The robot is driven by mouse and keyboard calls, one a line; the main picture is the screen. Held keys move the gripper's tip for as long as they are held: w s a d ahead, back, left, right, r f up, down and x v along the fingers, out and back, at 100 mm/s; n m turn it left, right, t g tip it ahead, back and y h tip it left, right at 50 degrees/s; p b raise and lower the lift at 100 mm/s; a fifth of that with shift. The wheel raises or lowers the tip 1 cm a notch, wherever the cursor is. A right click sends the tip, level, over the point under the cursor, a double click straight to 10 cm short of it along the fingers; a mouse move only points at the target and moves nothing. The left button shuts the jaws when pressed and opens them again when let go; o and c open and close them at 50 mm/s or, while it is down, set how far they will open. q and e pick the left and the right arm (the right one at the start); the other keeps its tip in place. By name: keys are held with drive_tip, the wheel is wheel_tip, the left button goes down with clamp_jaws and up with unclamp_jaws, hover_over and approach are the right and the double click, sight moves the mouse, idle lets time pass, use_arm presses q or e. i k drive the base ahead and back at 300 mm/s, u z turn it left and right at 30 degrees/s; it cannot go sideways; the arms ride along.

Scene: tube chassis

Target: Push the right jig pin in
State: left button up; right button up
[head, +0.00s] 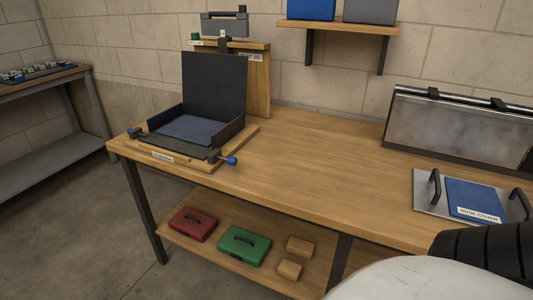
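The jig (172,159) sits on the left end of the wooden workbench, with a dark open chassis (214,85) standing on it and a blue panel (187,129) lying inside. The right jig pin (232,160) has a blue round knob and sticks out to the right at the jig's front right corner. A second pin (134,132) shows at the jig's left corner, with its knob mostly dark and small. Neither of my grippers shows in the head view.
A metal tray (425,188) with black handles and a blue nose cover (474,196) lies on the right of the workbench (310,165). A framed grey panel (455,125) stands behind it. The bench middle is clear. Red (193,224) and green (243,246) cases sit below.

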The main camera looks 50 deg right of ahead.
sight(231, 161)
drive_tip(key=z, duration=1.2)
drive_tip(key=i, duration=0.15)
drive_tip(key=z, duration=0.15)
